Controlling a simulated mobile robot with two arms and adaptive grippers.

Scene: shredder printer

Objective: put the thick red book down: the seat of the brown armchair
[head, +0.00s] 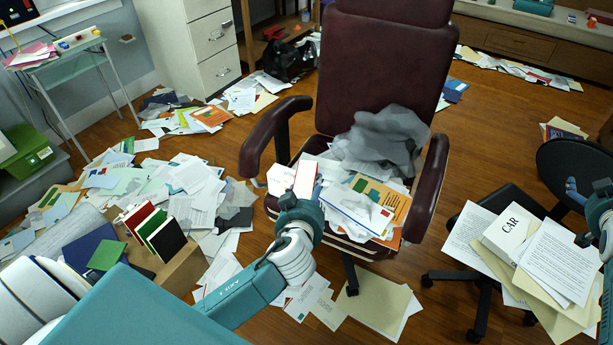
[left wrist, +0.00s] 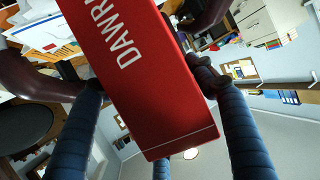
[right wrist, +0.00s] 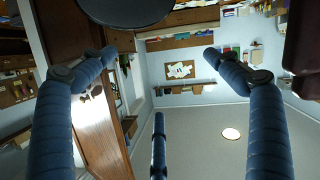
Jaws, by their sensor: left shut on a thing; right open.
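The thick red book (left wrist: 145,75) fills the middle of the left wrist view, with white letters on its red cover. My left gripper (head: 298,197) is shut on it; in the head view the book (head: 305,176) shows mostly its pale side, over the front left of the seat. I cannot tell whether it touches the papers below. The brown armchair (head: 388,50) has a dark red-brown back and two armrests. Its seat is covered by papers, envelopes (head: 352,207) and a grey crumpled heap (head: 385,138). My right gripper (right wrist: 160,53) is open and empty at the right.
A dark chair (head: 505,208) at the right bears papers and a white block marked CAR (head: 510,230). A box with upright books (head: 180,270) stands at the lower left. Papers litter the floor. Bare wooden floor (head: 490,130) shows right of the armchair.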

